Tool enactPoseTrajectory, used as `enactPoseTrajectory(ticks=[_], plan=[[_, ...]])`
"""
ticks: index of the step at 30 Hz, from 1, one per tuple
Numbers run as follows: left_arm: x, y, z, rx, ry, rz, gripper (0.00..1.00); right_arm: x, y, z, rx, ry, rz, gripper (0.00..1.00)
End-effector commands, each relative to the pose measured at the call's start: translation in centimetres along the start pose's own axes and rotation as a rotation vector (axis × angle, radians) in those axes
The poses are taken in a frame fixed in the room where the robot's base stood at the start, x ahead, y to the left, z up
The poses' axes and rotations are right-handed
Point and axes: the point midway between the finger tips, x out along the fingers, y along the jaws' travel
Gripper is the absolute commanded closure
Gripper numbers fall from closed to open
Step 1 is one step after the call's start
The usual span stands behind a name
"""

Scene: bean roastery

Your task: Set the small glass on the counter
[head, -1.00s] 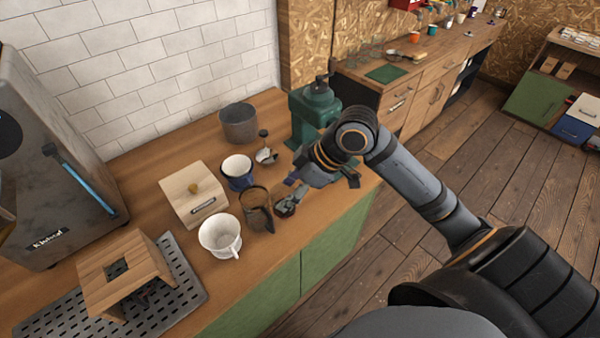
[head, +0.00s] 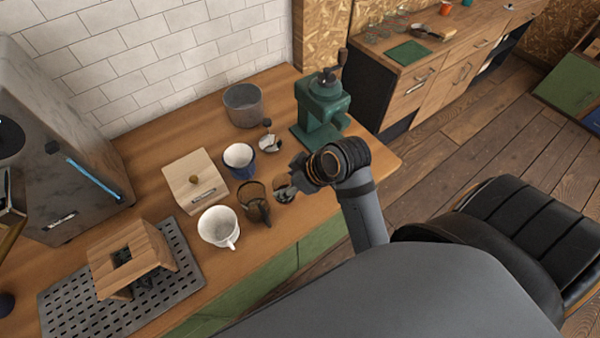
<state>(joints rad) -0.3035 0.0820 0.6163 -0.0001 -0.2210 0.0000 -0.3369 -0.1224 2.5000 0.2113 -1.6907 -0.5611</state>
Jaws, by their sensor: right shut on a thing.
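My right gripper (head: 287,190) is over the front part of the wooden counter (head: 185,138), shut on a small, see-through thing that looks like the small glass (head: 281,187). The gripper hides part of it. The glass is at the counter's surface or just above it; I cannot tell if it touches. Left of it, close by, stands a brown-tinted cup (head: 252,203) with a dark handle.
A white cup (head: 217,228), blue mug (head: 239,160), wooden box (head: 195,182) and grey pot (head: 243,104) stand to the left and behind. A green grinder (head: 322,108) stands behind the gripper. Bare counter lies to the right, up to its end.

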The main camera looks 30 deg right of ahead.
Motion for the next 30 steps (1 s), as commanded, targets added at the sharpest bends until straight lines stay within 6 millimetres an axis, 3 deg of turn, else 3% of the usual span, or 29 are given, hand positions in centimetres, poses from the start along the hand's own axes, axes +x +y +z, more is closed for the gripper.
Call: enactPoseTrajectory(ticks=[5, 10, 14, 22, 26, 28, 30], plan=[[-0.3, 0.0, -0.6, 0.000, 0.008, 0.000, 0.43, -0.2, 0.0, 0.5, 0.024, 0.002, 0.018, 1.00], [1.2, 0.1, -0.5, 0.000, 0.010, 0.000, 0.43, 0.7, 0.8, 0.7, 0.014, 0.006, 0.021, 1.00], [3.4, 0.3, -0.3, -0.001, 0.011, 0.001, 0.43, 1.6, 2.2, 0.9, 0.010, 0.003, 0.026, 1.00], [11.1, 1.1, 0.4, -0.001, 0.010, 0.003, 0.43, 3.4, 4.7, 1.2, 0.013, 0.004, 0.028, 1.00], [12.2, 1.3, 0.5, -0.002, 0.009, 0.004, 0.43, 3.9, 6.6, 1.0, 0.017, -0.002, 0.026, 1.00], [10.8, 1.2, 0.4, -0.002, 0.008, 0.004, 0.43, 3.9, 8.2, 0.5, 0.026, -0.008, 0.020, 1.00], [10.5, 1.1, 0.4, -0.002, 0.008, 0.003, 0.43, 5.2, 9.5, 0.8, 0.030, -0.004, 0.014, 1.00]])
